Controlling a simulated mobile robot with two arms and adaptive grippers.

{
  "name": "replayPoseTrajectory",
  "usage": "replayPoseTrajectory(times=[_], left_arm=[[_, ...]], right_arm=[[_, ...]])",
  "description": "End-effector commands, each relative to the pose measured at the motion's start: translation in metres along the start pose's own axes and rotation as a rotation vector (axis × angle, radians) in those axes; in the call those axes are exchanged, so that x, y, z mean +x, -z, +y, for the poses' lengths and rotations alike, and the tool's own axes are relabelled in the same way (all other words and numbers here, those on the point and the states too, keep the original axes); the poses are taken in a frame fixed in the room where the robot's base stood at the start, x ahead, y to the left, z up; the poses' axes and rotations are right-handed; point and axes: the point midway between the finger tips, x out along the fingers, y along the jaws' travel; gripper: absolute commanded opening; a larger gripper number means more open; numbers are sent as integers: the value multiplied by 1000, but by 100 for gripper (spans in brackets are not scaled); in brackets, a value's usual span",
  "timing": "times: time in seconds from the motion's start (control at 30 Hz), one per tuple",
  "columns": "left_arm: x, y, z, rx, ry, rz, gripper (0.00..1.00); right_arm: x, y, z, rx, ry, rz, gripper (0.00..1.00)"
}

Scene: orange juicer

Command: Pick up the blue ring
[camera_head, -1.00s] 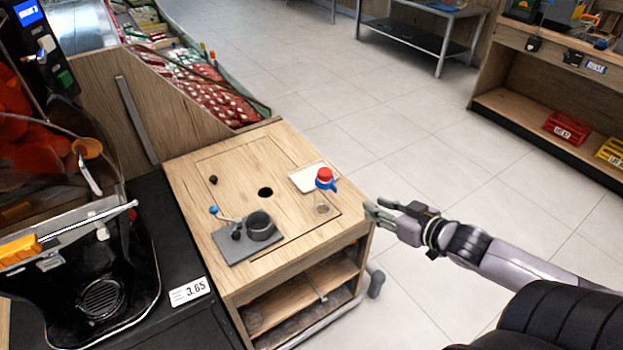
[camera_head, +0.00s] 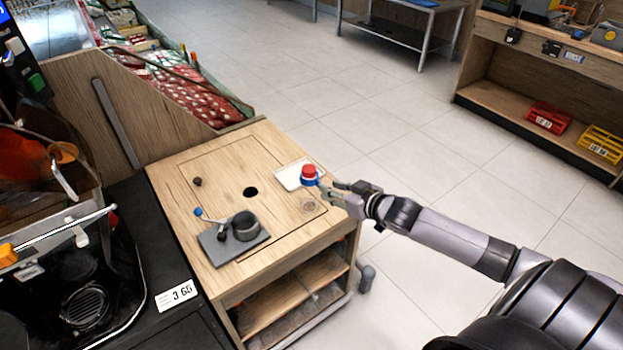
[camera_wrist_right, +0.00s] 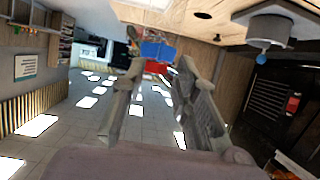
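The blue ring (camera_head: 312,182) sits around the neck of a clear bottle, just under its red cap (camera_head: 309,171), at the right side of the wooden cart top. The bottle's clear body (camera_head: 308,204) is faint. My right gripper (camera_head: 328,190) is at the bottle's right side, level with the ring. In the right wrist view, which looks upside down, the blue ring (camera_wrist_right: 157,51) and red cap (camera_wrist_right: 155,68) show between the tips of my spread fingers (camera_wrist_right: 160,68). I cannot tell whether a finger touches the ring. My left gripper is not in view.
A white tray (camera_head: 283,176) lies behind the bottle on the cart top (camera_head: 222,165). A grey plate (camera_head: 222,253) with a dark cup (camera_head: 245,226) and a blue-knobbed lever stands at front left. A hole (camera_head: 250,192) is mid-top.

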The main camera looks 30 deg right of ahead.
Motion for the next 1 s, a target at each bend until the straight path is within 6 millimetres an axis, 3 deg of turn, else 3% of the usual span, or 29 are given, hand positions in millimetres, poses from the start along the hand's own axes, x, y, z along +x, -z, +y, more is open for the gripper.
replayPoseTrajectory(times=[0.17,0.5,0.83,1.0], left_arm=[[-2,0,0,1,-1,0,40],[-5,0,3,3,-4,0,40],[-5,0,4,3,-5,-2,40],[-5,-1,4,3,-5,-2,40]], right_arm=[[10,2,0,1,0,2,28],[49,3,1,1,0,1,28],[53,2,0,0,2,0,28],[53,3,0,0,1,0,16]])
